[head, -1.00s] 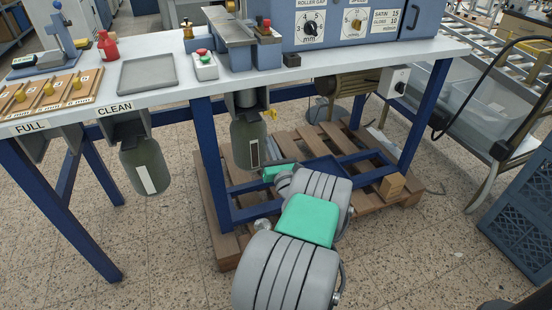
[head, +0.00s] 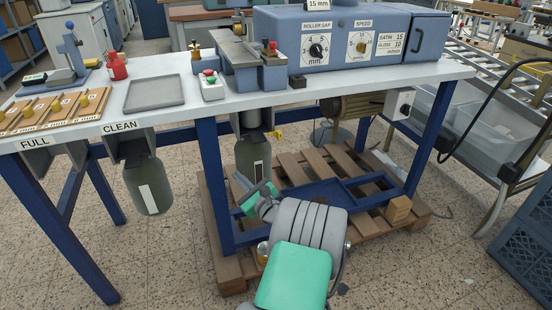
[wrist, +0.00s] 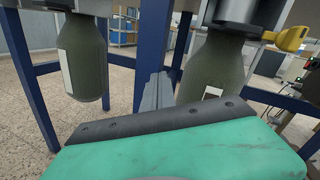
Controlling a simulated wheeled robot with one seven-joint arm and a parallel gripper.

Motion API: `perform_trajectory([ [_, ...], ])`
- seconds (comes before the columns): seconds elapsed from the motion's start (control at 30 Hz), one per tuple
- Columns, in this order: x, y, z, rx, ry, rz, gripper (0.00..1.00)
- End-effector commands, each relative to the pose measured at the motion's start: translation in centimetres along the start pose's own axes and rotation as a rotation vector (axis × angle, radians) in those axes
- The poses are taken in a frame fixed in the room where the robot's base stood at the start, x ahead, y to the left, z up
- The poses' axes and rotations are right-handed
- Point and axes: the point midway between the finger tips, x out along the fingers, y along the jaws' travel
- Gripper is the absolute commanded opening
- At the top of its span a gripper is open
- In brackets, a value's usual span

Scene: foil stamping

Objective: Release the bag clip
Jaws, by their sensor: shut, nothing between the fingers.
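A yellow bag clip (head: 274,134) sits at the right of the neck of the dark green bag (head: 250,160) hanging under the machine. In the wrist view the clip (wrist: 289,38) is at the upper right, beside the metal outlet above the bag (wrist: 212,65). My gripper (head: 250,186) is low in front of this bag, below the clip and apart from it. Its fingers (wrist: 158,90) are together and empty in the wrist view, pointing between the two hanging bags. Part of the bag's lower end is hidden by my gripper.
A second green bag (head: 147,184) hangs under the CLEAN label at the left. Blue table legs (head: 213,190) and a blue frame on a wooden pallet (head: 232,270) stand close around my arm. Open floor lies in front.

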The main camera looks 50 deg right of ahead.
Motion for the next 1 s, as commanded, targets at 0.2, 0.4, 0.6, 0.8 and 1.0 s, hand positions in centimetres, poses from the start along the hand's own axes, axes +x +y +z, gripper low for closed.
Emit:
perform_trajectory([
  [0.2, -0.3, 22.7, 7.6, -1.234, -0.036, 0.888, 0.00],
  [0.4, -14.7, 27.9, 10.6, -2.049, -0.379, 1.540, 0.00],
  [0.6, -22.2, 26.8, 11.1, -2.263, -0.614, 1.820, 0.00],
  [0.8, -22.6, 26.6, 11.0, -2.270, -0.630, 1.842, 0.00],
  [1.0, -22.6, 26.6, 11.0, -2.269, -0.628, 1.840, 0.00],
])
